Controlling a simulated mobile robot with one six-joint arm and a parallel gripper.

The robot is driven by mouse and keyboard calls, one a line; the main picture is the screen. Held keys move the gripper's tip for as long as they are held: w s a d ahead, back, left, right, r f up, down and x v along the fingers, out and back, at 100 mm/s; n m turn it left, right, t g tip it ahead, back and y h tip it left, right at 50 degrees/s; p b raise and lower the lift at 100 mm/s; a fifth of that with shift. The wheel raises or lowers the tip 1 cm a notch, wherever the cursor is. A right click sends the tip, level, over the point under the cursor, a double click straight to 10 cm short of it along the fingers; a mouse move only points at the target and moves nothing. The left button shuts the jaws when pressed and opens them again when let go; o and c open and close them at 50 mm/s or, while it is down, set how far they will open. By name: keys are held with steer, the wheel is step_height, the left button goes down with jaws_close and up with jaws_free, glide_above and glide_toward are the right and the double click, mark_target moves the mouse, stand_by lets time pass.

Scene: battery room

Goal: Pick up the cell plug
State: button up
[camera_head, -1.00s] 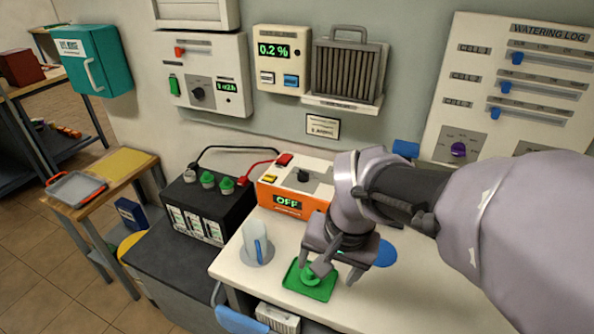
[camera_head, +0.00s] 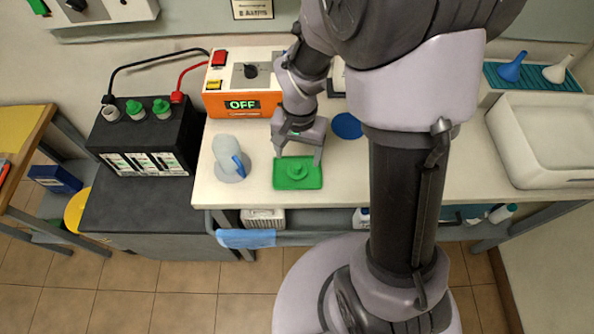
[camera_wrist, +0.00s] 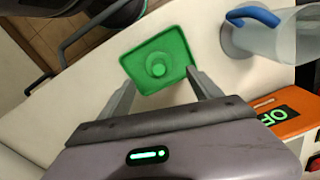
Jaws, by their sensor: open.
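The green cell plug (camera_head: 298,171) sits on a green square tray (camera_head: 281,183) on the white table. In the wrist view the plug (camera_wrist: 158,68) stands upright in the middle of the tray (camera_wrist: 136,63), beyond my fingertips. My gripper (camera_head: 298,158) is open and empty, just behind and above the tray in the head view. In the wrist view my gripper (camera_wrist: 157,85) has its two fingers spread, reaching toward the tray's near side. The plug lies clear of both fingers.
A clear jug (camera_head: 228,155) with a blue handle stands left of the tray. An orange charger (camera_head: 240,101) reading OFF is behind. A black battery (camera_head: 143,138) with two green plugs and one grey-white top is at left. A blue disc (camera_head: 347,126) lies to the right.

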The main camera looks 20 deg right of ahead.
mark_target(297, 166)
steer(key=f, duration=0.1)
steer(key=f+b, duration=0.1)
steer(key=f, duration=0.1)
steer(key=f+b, duration=0.1)
steer(key=f, duration=0.1)
steer(key=shift+s+a+f, duration=0.15)
steer(key=shift+s+a, duration=0.05)
steer(key=shift+s, duration=0.1)
steer(key=c, duration=1.4)
